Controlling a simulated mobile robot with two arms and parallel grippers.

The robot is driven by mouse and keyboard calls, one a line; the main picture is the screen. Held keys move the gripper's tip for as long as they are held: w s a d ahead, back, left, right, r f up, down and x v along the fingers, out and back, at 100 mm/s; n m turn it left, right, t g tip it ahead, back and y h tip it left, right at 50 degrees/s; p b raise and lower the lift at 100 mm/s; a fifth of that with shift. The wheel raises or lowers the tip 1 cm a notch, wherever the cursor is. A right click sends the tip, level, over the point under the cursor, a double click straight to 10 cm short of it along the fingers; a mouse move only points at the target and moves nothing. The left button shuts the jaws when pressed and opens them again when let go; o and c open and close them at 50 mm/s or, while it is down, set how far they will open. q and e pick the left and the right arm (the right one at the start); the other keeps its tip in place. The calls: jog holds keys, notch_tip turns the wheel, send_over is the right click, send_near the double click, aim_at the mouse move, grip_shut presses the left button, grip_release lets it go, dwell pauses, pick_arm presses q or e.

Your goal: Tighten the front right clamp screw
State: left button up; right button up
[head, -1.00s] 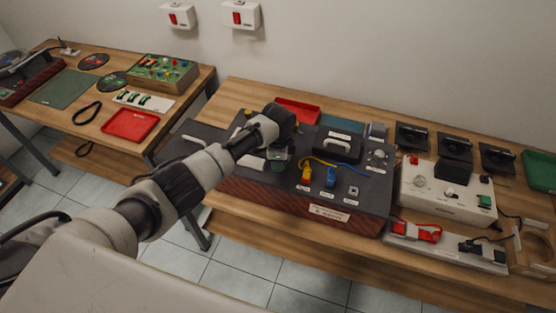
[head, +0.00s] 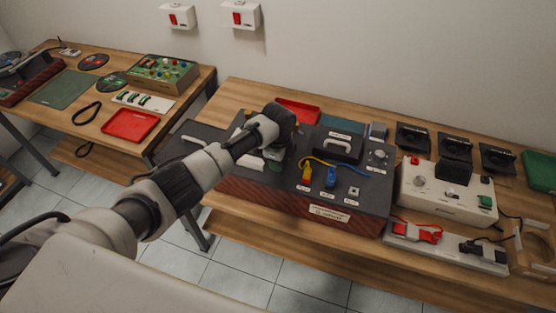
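A dark-topped panel unit (head: 345,206) with reddish ribbed sides stands on the middle bench. It carries a yellow plug (head: 306,174), a blue plug (head: 331,177), a small square fitting (head: 353,191) at the front right and a round knob (head: 379,154) at the back right. I cannot tell which part is the front right clamp screw. My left arm reaches over the unit's left part, and my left gripper (head: 274,158) points down there, left of the yellow plug. Its fingers are too small and hidden to read, as is what lies under it. My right gripper is not in view.
A white control box (head: 445,193) and a strip with red and black clips (head: 440,247) stand to the right. A black-handled lid (head: 338,147) and a red tray (head: 298,110) lie behind. Another bench with a red tray (head: 130,124) is at the left.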

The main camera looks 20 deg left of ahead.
pick_arm(q)
jog(key=o, duration=0.9)
notch_tip(320, 180, up, 11)
jog(key=shift+f+b, duration=0.1)
jog(key=shift+b, duration=0.9)
